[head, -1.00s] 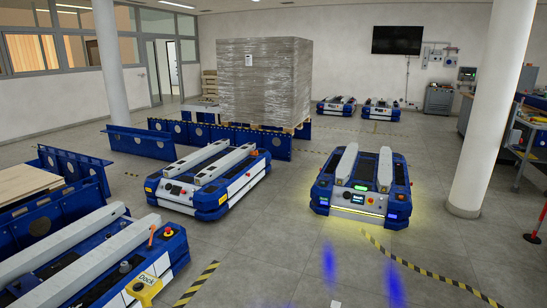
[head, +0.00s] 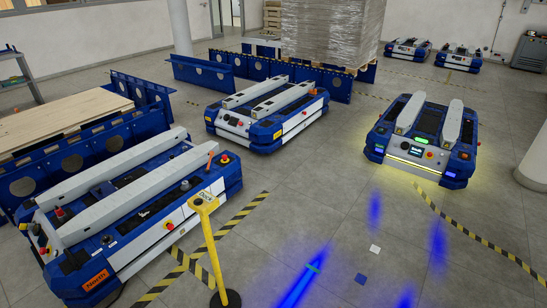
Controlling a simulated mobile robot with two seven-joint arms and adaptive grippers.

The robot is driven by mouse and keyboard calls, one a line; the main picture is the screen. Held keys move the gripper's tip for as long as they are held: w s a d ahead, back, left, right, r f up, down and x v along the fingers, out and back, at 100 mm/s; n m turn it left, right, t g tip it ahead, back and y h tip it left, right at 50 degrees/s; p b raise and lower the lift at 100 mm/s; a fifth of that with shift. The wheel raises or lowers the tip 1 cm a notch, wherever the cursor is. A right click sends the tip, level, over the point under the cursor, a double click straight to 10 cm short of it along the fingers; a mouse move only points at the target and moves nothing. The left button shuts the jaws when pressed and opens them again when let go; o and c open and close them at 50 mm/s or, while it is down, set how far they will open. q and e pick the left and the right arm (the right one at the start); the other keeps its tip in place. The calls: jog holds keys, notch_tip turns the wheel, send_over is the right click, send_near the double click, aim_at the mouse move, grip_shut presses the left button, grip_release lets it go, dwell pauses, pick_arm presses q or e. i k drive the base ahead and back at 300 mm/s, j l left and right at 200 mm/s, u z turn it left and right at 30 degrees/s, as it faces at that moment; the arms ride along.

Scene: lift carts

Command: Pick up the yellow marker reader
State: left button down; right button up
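I cannot make out a yellow marker reader for sure. The clearest yellow thing is a thin upright post (head: 213,255) with a tilted plate labelled "Dock" (head: 204,201) on top and a round dark foot on the floor. It stands in front of the nearest blue and white lift cart (head: 143,221). A small white square (head: 375,249) and a small blue square (head: 361,278) lie on the floor to its right. Neither of my grippers shows in the head view.
More lift carts stand at the middle (head: 267,115) and right (head: 422,140), the right one lit yellow underneath. A wrapped pallet load (head: 330,30) is behind. A white column (head: 535,165) is at the right edge. Grey floor between the post and the column is largely clear.

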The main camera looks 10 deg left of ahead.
aim_at(224, 297)
jog(key=u, duration=1)
